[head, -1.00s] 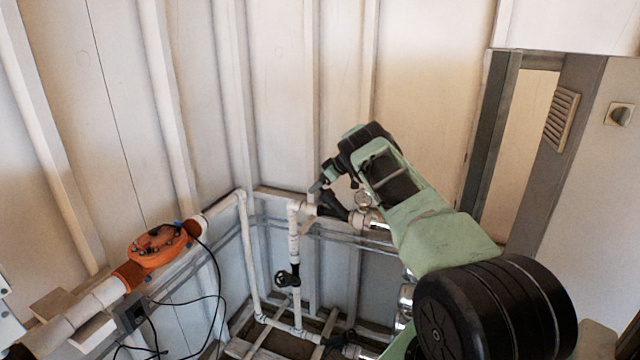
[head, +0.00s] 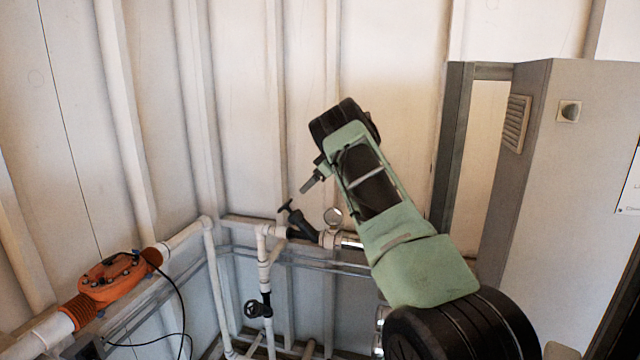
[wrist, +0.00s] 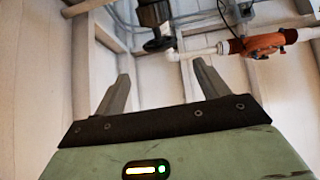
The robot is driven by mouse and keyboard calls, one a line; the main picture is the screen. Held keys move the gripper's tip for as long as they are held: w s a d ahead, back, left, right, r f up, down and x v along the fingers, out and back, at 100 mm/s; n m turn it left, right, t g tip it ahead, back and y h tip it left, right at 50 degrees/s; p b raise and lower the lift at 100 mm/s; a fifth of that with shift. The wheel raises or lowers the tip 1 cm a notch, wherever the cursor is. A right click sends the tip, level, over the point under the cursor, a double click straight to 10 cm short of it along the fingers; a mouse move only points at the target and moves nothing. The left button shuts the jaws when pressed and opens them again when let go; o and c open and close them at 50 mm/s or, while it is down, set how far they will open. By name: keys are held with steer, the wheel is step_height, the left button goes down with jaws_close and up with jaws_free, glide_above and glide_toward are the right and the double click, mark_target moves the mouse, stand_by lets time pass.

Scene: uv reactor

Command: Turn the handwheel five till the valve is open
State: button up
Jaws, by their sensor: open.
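Two black valves show in the head view, and I cannot tell which one is handwheel five. The upper valve (head: 302,224) is angled, with a small black handwheel (head: 286,207) on its stem, on the upper pipe run. The lower valve's round black handwheel (head: 252,308) is on the vertical white pipe. My gripper (head: 309,186) is up and to the right of the upper handwheel, apart from it in the picture. In the wrist view my gripper (wrist: 162,78) is open and empty, with a black valve (wrist: 154,16) and its dark wheel (wrist: 160,44) beyond the fingers. The valve's opening is not readable.
An orange pipe unit (head: 110,278) with black cables is at the left. White pipes (head: 215,285) run along the ribbed wall. A grey cabinet (head: 535,190) is at the right.

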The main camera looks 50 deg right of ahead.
steer(key=shift+b+v, duration=0.5)
steer(key=shift+v, duration=1.75)
